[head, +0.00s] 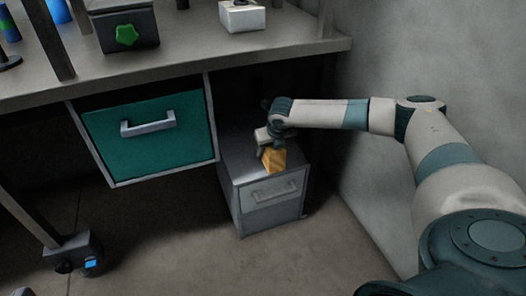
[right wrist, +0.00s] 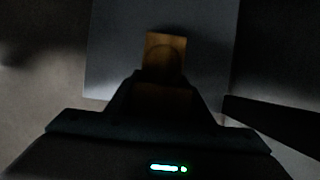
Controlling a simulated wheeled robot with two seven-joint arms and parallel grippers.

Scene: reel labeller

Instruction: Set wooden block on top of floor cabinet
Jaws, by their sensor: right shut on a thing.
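The wooden block (head: 274,160) is orange-brown and sits at the top of the grey floor cabinet (head: 272,194), near its front edge. My right gripper (head: 268,152) is shut on the block from above and behind. In the right wrist view the block (right wrist: 165,55) shows between the dark fingers, over the cabinet's pale top (right wrist: 115,50). I cannot tell whether the block touches the top or hangs just above it. My left gripper is not in view.
The workbench (head: 290,42) overhangs the cabinet's back. A teal drawer (head: 150,155) hangs under the bench to the left of the cabinet. A grey wall (head: 430,60) stands to the right. The floor (head: 170,230) in front is clear.

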